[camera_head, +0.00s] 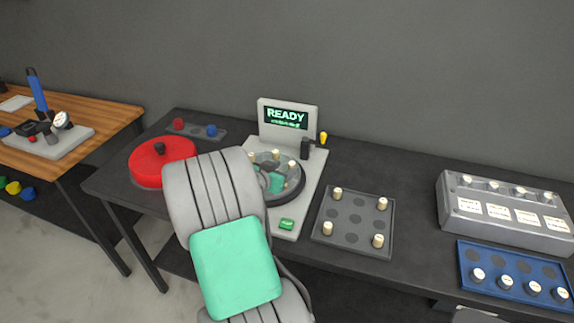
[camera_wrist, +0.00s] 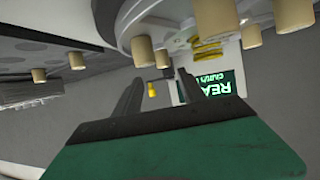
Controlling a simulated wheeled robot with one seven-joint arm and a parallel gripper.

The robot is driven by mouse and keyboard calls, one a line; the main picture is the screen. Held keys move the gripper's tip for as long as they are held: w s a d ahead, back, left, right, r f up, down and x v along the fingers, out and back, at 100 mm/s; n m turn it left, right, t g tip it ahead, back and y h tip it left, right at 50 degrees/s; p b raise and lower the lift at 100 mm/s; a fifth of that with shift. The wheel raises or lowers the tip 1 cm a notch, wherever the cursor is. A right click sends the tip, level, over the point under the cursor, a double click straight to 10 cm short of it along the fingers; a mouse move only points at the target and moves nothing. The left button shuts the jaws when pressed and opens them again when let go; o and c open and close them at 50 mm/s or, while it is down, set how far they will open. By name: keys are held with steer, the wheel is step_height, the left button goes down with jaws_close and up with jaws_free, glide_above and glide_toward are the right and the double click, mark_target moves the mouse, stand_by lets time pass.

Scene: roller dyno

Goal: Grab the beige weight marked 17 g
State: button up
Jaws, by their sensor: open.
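Several beige weights stand on a grey tray (camera_head: 355,215), one of them at its front right (camera_head: 378,240). More beige weights stand on the round rotor of the dyno (camera_head: 293,196), partly hidden by my arm. I cannot read a 17 g mark on any of them. The wrist view is upside down. In it, beige weights on the rotor show close by, including a large one (camera_wrist: 213,18), and others stand on the grey tray (camera_wrist: 77,60). My gripper (camera_wrist: 158,85) is open, with nothing seen between its fingers, near the rotor. In the head view my arm mostly hides it.
The dyno's screen (camera_head: 286,117) reads READY, with a yellow-tipped part (camera_head: 323,138) beside it. A red round lid (camera_head: 163,161) lies left. A blue tray (camera_head: 510,265) with pale-topped weights and a grey labelled box (camera_head: 500,215) stand right. Bare table shows between the trays.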

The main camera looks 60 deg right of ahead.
mark_target(291, 164)
steer(key=x, duration=0.2)
steer(key=p+x, duration=0.1)
steer(key=x, duration=0.1)
steer(key=w+p+x, duration=0.1)
steer(key=x, duration=0.1)
steer(key=shift+f, duration=0.2)
steer(key=shift+c, duration=0.3)
steer(key=shift+s, duration=0.1)
jaws_close()
